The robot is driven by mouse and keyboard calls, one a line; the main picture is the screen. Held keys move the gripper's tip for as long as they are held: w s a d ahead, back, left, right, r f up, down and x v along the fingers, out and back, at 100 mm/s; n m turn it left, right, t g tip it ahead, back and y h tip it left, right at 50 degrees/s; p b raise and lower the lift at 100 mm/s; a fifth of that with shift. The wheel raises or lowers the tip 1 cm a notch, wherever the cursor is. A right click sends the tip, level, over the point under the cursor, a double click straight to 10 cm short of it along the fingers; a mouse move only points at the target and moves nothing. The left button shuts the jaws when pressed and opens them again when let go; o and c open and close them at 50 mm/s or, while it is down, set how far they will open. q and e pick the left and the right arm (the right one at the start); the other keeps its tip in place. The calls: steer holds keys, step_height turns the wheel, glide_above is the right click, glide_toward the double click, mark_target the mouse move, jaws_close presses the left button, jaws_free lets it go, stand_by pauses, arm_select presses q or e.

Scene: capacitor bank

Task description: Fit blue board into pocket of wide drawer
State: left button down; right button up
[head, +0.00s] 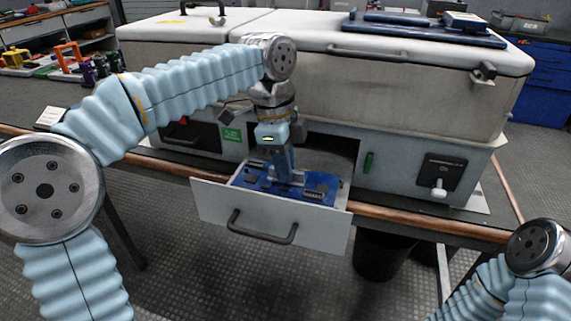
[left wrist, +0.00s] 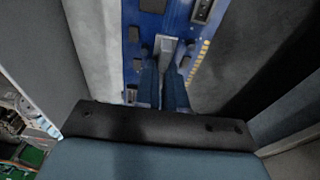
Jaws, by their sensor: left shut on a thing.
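The wide drawer (head: 262,231) is pulled out of the grey cabinet, its white front facing me with a dark handle. The blue board (head: 318,186) lies inside or just over the drawer, roughly level; I cannot tell whether it is seated. My left gripper (head: 284,180) reaches down from above and is shut on the board. In the left wrist view the fingers (left wrist: 166,85) close on a grey part of the blue board (left wrist: 150,28), with drawer walls to either side. The pocket is hidden beneath the board and gripper. My right arm shows at the lower right; its gripper is out of view.
A copper rail (head: 420,222) runs along the front edge. A black bin (head: 382,255) stands below.

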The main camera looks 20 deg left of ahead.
arm_select(q)
steer(key=shift+f+b, duration=0.45)
steer(key=shift+f, duration=0.3)
stand_by(0.7)
steer(key=c, duration=1.1)
jaws_free()
steer(key=shift+r, duration=0.1)
